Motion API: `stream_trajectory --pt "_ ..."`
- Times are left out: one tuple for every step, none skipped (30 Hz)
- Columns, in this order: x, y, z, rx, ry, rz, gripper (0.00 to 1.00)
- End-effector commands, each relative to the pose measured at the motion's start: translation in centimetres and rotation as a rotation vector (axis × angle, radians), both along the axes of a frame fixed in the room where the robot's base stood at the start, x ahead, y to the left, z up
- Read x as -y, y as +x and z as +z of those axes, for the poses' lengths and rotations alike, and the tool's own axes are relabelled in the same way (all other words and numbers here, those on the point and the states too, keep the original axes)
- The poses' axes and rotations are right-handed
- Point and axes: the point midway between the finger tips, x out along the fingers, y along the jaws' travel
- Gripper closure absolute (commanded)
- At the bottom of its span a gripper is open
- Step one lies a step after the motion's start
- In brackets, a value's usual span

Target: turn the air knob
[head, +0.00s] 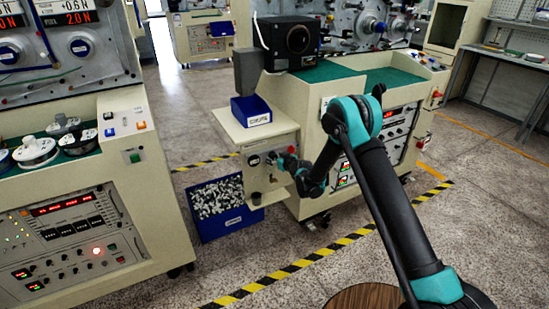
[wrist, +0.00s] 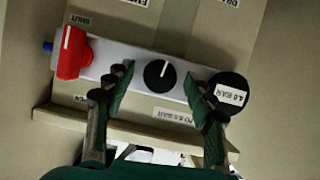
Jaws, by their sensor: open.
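In the wrist view, a pale strip on the cream panel carries a round black knob (wrist: 158,75) with a white pointer line, a red handle (wrist: 72,53) at its left end and a round black gauge (wrist: 229,91) labelled 2.0 BAR at its right. My gripper (wrist: 157,80) is open and empty, its fingertips to the left and right of the black knob in the picture. I cannot tell whether they reach its depth. In the head view, my gripper (head: 285,164) is at the machine's side panel (head: 257,186) and hides part of it.
A cream shelf (head: 243,126) with a blue bin (head: 251,110) juts out above the panel. Another blue bin (head: 220,208), full of small pale parts, is on the floor below left. A ledge (wrist: 70,121) runs below the strip. Striped tape (head: 335,246) marks the open floor in front.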

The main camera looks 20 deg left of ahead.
Motion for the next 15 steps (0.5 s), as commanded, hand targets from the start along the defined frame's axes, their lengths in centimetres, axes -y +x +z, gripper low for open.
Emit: stream_trajectory --pt "0.00 0.00 -0.01 0.000 0.000 0.000 0.45" --pt "0.00 0.00 0.00 0.000 0.000 0.000 0.45" --pt "0.00 0.00 0.00 0.000 0.000 0.000 0.45" --pt "0.00 0.00 0.00 0.000 0.000 0.000 0.45" --pt "0.00 0.00 0.00 0.000 0.000 0.000 0.47" --pt "0.01 -0.01 0.00 0.000 0.000 0.000 0.52" --pt "0.00 0.00 0.01 0.000 0.000 0.000 0.55" --pt "0.00 0.00 0.01 0.000 0.000 0.000 0.59" --pt "0.00 0.00 0.01 0.000 0.000 0.000 0.64" --pt "0.00 0.00 0.01 0.000 0.000 0.000 0.68" --pt "0.00 0.00 0.01 0.000 0.000 0.000 0.72" --pt "0.00 0.00 0.01 0.000 0.000 0.000 0.77" --pt "0.00 0.00 0.01 0.000 0.000 0.000 0.80" --pt "0.00 -0.01 0.01 0.000 0.000 0.000 0.84" --pt "0.00 -0.01 0.01 0.000 0.000 0.000 0.89"
